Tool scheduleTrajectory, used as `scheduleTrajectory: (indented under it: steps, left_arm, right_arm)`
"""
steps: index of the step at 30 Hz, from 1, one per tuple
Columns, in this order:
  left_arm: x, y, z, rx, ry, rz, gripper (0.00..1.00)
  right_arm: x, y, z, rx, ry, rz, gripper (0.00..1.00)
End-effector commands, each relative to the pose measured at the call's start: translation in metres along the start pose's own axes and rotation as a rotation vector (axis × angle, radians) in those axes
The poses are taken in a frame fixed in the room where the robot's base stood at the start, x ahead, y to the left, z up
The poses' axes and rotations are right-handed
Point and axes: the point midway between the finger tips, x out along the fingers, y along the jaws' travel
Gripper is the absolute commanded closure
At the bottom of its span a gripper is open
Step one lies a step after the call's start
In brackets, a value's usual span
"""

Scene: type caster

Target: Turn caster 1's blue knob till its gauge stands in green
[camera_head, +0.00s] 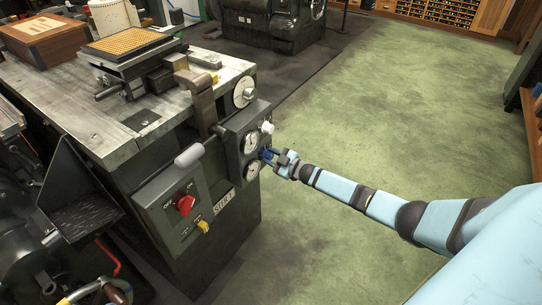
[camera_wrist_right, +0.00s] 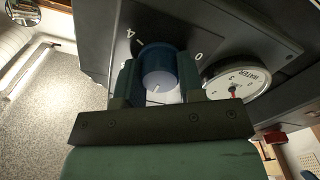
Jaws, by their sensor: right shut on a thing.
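The blue knob (camera_wrist_right: 158,68) sits on a dark panel with a printed scale; 4 and 0 show beside it in the right wrist view. My right gripper (camera_wrist_right: 157,80) is shut on it, one finger on each side. In the head view the gripper (camera_head: 270,156) reaches the panel (camera_head: 233,134) from the right, and the knob is mostly hidden there. A round white gauge marked WATER (camera_wrist_right: 236,80) is right of the knob, with a short red needle; I cannot make out a green band. The head view shows two gauges, an upper (camera_head: 251,143) and a lower (camera_head: 252,170). My left gripper is out of view.
A white knob (camera_head: 267,127) sits just above the gripper. A control box with a red switch (camera_head: 185,205) and a yellow one (camera_head: 203,226) is at the left. A handle with a pale grip (camera_head: 188,155) sticks out. The green floor (camera_head: 400,110) is clear.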

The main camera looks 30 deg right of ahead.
Motion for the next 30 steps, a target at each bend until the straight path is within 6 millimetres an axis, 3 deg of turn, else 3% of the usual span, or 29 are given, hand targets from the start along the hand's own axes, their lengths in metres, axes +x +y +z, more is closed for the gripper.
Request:
scheduleTrajectory:
  steps: [20,21,24,30]
  left_arm:
    - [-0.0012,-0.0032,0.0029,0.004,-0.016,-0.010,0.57]
    - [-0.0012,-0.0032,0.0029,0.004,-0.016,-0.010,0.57]
    - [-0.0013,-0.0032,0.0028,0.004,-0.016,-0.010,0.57]
    - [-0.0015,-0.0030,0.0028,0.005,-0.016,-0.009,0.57]
  right_arm:
    - [-0.0005,-0.0004,0.0006,0.064,-0.001,-0.001,0.88]
    - [-0.0004,-0.0004,0.0006,0.064,-0.001,-0.001,0.60]
    - [-0.0004,-0.0003,0.0005,0.064,-0.001,-0.001,0.39]
    - [-0.0002,-0.0001,0.0003,0.064,0.000,0.000,0.39]
